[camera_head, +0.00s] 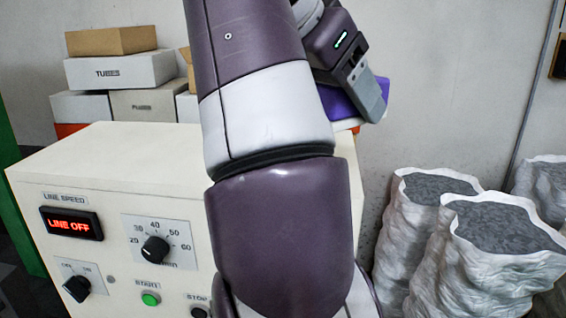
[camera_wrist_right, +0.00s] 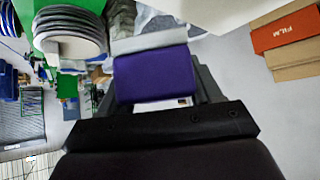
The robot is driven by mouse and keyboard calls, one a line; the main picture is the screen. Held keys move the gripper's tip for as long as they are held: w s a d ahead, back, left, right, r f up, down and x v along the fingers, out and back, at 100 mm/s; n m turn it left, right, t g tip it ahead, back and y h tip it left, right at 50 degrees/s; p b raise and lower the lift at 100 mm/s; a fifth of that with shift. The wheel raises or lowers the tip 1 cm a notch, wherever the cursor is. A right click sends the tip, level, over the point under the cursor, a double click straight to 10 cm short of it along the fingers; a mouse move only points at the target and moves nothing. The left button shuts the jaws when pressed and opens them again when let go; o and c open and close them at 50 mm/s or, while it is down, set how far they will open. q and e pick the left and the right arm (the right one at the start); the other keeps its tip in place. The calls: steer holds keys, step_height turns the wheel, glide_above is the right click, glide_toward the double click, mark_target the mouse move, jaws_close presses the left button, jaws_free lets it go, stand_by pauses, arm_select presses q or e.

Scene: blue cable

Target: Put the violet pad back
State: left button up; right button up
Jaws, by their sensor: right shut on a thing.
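The violet pad (camera_head: 345,104) shows in the head view at the upper middle, behind the fingers of my right gripper (camera_head: 372,95). The right gripper is shut on the pad. In the right wrist view the violet pad (camera_wrist_right: 154,75) sits between the two dark fingers of the right gripper (camera_wrist_right: 155,85), with a grey-white strip along its upper edge. My right arm crosses the head view and hides the middle of the scene. My left gripper is in neither view.
A cream control cabinet (camera_head: 110,160) with a red "LINE OFF" display (camera_head: 70,223) and knobs stands at the left. Boxes (camera_head: 120,70) are stacked behind it. White sacks of grey material (camera_head: 480,240) stand at the right. A "FILM" box (camera_wrist_right: 288,35) shows in the wrist view.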

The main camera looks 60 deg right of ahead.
steer(key=w+f, duration=0.1)
steer(key=w, duration=0.2)
steer(key=w+f, duration=0.2)
steer(key=w+d+f, duration=0.1)
steer(key=w+f, duration=0.1)
steer(key=w, duration=0.1)
steer(key=shift+w, duration=0.35)
step_height(320, 180, down, 4)
steer(key=shift+a+r+b, duration=0.1)
steer(key=shift+b, duration=0.7)
steer(key=shift+f, duration=0.2)
steer(key=shift+w+f, duration=0.1)
